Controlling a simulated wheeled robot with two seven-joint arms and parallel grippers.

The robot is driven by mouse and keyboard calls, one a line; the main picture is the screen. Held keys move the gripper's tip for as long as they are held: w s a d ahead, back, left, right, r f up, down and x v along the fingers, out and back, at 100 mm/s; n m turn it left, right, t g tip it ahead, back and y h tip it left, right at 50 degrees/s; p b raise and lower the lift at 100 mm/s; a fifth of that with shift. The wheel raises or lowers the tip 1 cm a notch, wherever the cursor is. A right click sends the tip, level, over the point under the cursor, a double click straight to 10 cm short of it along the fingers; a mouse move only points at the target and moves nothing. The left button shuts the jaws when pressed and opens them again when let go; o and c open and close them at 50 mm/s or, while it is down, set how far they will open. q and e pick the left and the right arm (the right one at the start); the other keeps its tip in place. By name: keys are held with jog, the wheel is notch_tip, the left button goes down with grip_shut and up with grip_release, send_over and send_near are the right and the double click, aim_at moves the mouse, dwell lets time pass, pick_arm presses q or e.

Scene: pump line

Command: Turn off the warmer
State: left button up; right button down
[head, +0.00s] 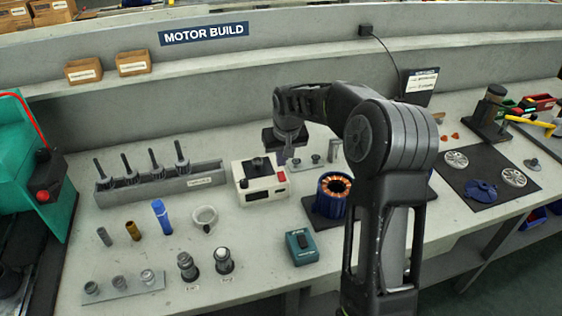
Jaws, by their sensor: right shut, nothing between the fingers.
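The warmer appears to be the cream box (259,194) in the middle of the bench. It has a dark block on top, a dark display window on its front and a small red switch (281,177) at its right end. Whether the switch is on or off is too small to tell. My right gripper (284,162) points down just above and behind the red switch end of the box, shut and empty. I cannot tell if its fingertips touch the box. My left gripper is not in view.
A motor stator with copper windings (335,187) stands to the right of the box, partly behind my arm. A teal box (302,247) sits in front. A rack of upright shafts (160,184) and a white ring (204,217) are to the left.

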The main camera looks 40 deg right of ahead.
jog(key=s+a+r+b, duration=0.1)
jog(key=s+r+b, duration=0.1)
jog(key=s+r, duration=0.3)
notch_tip(320, 180, up, 3)
jog(key=shift+a+r, duration=0.15)
jog(key=shift+a, duration=0.25)
jog(key=shift+s, duration=0.15)
